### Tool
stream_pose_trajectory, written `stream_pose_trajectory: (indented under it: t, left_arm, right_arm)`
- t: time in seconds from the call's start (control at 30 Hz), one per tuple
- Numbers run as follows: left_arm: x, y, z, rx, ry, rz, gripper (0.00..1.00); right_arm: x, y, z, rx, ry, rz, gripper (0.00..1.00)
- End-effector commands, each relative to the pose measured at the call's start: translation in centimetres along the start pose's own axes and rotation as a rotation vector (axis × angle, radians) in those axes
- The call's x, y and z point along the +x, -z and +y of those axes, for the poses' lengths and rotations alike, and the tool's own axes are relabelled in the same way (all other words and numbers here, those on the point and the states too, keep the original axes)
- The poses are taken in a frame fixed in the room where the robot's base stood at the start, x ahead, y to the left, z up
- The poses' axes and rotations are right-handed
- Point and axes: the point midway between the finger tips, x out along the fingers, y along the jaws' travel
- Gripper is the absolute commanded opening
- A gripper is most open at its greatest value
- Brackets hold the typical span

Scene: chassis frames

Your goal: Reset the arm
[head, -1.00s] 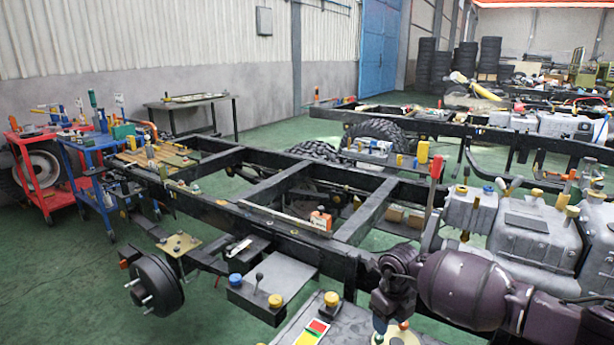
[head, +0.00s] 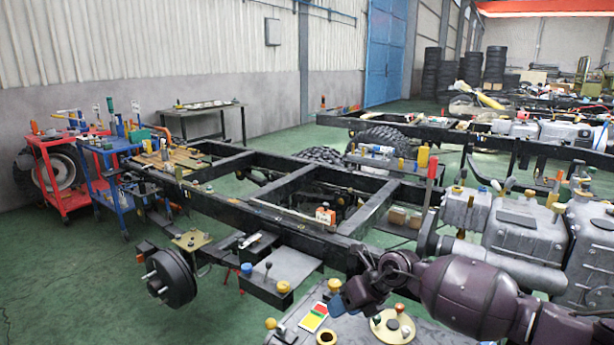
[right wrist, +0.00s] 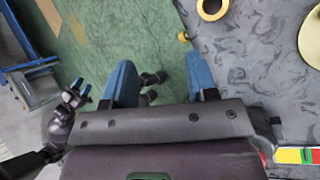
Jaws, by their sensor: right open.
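My right arm comes in from the right in the head view. Its gripper (head: 343,302) hangs over the grey worktop (head: 352,330) beside the chassis. In the right wrist view the two blue fingers of this gripper (right wrist: 161,80) stand wide apart with nothing between them; green floor and the worktop edge show below. Another purple gripper with small blue tips, my left one (right wrist: 80,92), shows at the left of the right wrist view. It is too small to tell its opening. The head view does not show my left gripper.
On the worktop are a pale round plate with knobs (head: 393,328), a coloured card (head: 313,317) and a yellow ring (head: 326,338). The black chassis frame (head: 300,222) lies beyond. A blue cart (head: 107,186) and a red cart (head: 62,190) stand left. Green floor is open at front left.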

Motion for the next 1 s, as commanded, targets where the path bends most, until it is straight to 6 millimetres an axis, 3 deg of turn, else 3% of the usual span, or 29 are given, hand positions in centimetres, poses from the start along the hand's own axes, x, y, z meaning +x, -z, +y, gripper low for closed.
stream_pose_trajectory:
  t: [0.03, 0.1, 0.2, 0.3, 0.4, 0.53, 0.67, 0.87, 1.0]
  left_arm:
    - [0.0, -0.1, 0.0, 0.000, 0.000, -0.001, 0.43]
    - [0.0, -0.3, 0.0, 0.000, 0.001, -0.006, 0.43]
    - [-0.1, -0.8, -0.1, 0.003, 0.001, -0.016, 0.43]
    - [-0.4, -1.0, -0.3, 0.006, 0.003, -0.021, 0.43]
    - [-0.7, -1.1, -0.4, 0.008, 0.004, -0.024, 0.43]
    - [-0.9, -1.2, -0.6, 0.011, 0.005, -0.026, 0.43]
    - [-1.0, -1.0, -0.6, 0.011, 0.006, -0.022, 0.43]
    - [-1.2, -0.1, -0.6, 0.006, 0.008, -0.004, 0.43]
    - [-1.3, 0.5, -0.4, -0.003, 0.009, 0.005, 0.43]
  right_arm:
    - [-0.2, -1.5, 2.8, 0.018, -0.094, -0.075, 0.53]
    - [-0.8, -3.0, 6.2, 0.074, -0.236, -0.186, 0.53]
    - [-1.9, -4.4, 10.2, 0.195, -0.431, -0.328, 0.53]
    - [-3.5, -5.2, 12.9, 0.358, -0.609, -0.459, 0.53]
    - [-5.3, -5.2, 14.0, 0.562, -0.764, -0.576, 0.53]
    - [-7.1, -4.3, 13.5, 0.850, -0.911, -0.697, 0.53]
    - [-8.2, -2.3, 11.6, 1.133, -1.002, -0.783, 0.53]
    - [-8.7, 2.6, 8.0, 1.549, -1.072, -0.868, 0.53]
    - [-8.6, 7.0, 5.6, 1.817, -1.090, -0.902, 0.53]
